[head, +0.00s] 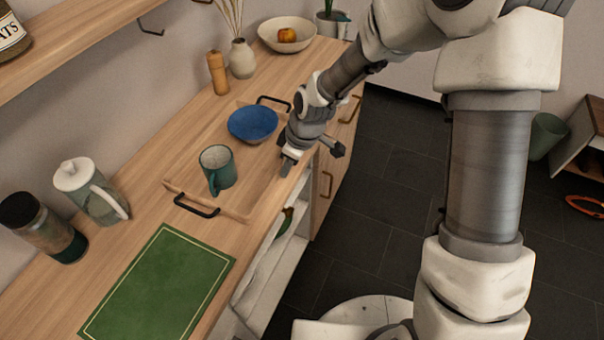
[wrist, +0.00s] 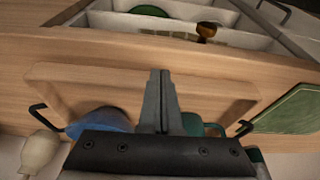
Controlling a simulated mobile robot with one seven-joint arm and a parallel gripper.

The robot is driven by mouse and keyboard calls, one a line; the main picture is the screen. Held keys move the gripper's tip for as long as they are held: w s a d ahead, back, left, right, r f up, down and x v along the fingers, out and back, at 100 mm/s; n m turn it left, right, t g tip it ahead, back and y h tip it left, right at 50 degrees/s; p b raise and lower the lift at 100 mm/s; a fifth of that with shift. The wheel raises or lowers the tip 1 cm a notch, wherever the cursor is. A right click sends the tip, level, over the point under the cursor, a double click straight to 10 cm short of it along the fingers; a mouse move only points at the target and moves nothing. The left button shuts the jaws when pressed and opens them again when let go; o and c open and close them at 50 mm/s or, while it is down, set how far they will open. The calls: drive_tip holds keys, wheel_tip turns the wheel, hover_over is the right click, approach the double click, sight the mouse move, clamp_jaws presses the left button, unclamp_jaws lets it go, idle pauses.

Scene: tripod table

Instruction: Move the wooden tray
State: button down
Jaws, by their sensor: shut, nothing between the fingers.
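The wooden tray (head: 240,207) lies on the wooden counter in the head view, with a black handle (head: 196,206) at its near end and another (head: 273,102) at its far end. A green mug (head: 217,169) and a blue bowl (head: 253,123) stand on it. My gripper (head: 287,166) is shut and empty, at the tray's right long edge by the counter front. In the wrist view my gripper (wrist: 160,80) points across the tray's edge (wrist: 215,84); the bowl (wrist: 100,122) and part of the mug (wrist: 195,125) show beside the fingers. I cannot tell whether the fingertips touch the tray.
A green mat (head: 160,285) lies nearer on the counter. A white pitcher (head: 90,190) and dark jar (head: 42,228) stand at left. A pepper mill (head: 217,73), vase (head: 241,58) and cream bowl (head: 288,36) stand beyond the tray.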

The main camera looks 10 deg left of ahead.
sight(257, 167)
drive_tip(key=a, duration=0.2)
drive_tip(key=w+a, duration=0.1)
drive_tip(key=a, duration=0.1)
drive_tip(key=w+a+b, duration=0.1)
drive_tip(key=a, duration=0.2)
drive_tip(key=shift+w, duration=0.1)
